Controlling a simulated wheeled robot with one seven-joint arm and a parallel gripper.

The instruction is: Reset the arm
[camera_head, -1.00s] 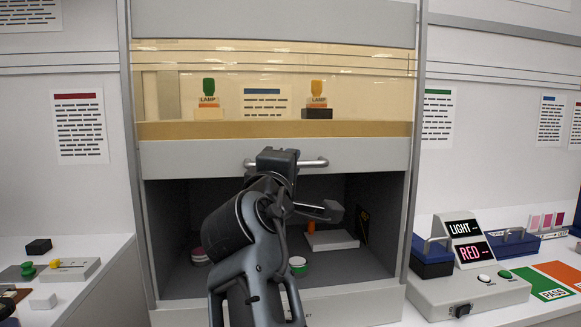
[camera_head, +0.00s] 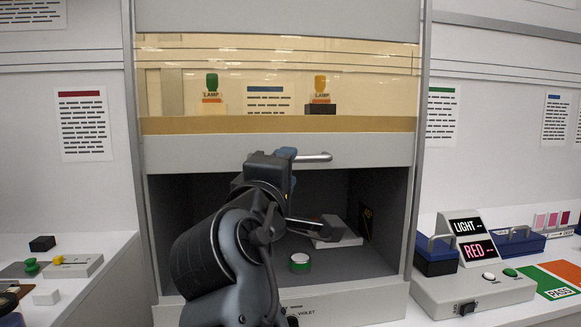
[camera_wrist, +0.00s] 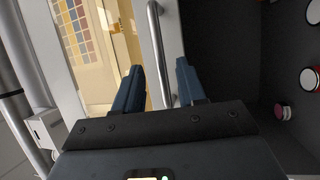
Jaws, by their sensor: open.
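My gripper (camera_head: 286,154) is at the metal sash handle (camera_head: 315,157) of the cabinet, covering the handle's left part in the head view. In the wrist view its two blue fingers (camera_wrist: 159,68) are apart, and the handle bar (camera_wrist: 155,40) shows between them. I cannot tell whether either finger touches the bar. My gripper holds nothing that I can see. My arm (camera_head: 230,245) reaches up from the bottom of the head view across the open cabinet front.
The sash (camera_head: 220,153) is raised over the dark cabinet interior. Several jars, one pink (camera_wrist: 282,111), show at the wrist view's right. A control box (camera_head: 470,292) stands on the right counter.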

